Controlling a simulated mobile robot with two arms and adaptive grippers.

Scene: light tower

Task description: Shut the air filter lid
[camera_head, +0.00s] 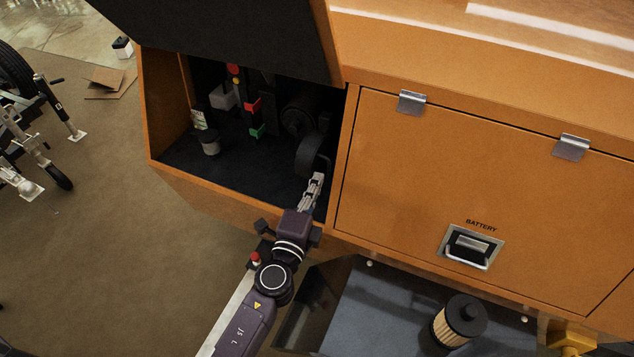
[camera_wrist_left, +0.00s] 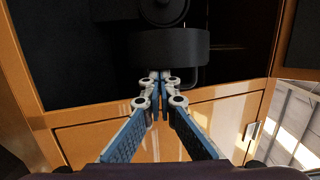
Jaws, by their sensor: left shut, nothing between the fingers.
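The air filter is a dark round housing (camera_head: 298,115) inside the open orange compartment, at its right side. Its lid (camera_head: 310,155) looks like a thick dark disc standing out in front of the housing, swung open. In the left wrist view the lid (camera_wrist_left: 172,47) shows edge-on as a wide dark band, with the round housing (camera_wrist_left: 163,9) behind and above it. My left gripper (camera_head: 318,177) is shut and empty, at the compartment's front right, with its fingertips (camera_wrist_left: 160,73) just below the lid's edge. I cannot tell whether they touch it. My right gripper is out of view.
The raised dark compartment door (camera_head: 225,30) hangs above. A closed orange battery door (camera_head: 400,190) is to the right. A small jar (camera_head: 209,144) stands in the compartment's left part. Below, a grey surface (camera_head: 385,300) carries a pleated filter cartridge (camera_head: 455,325).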

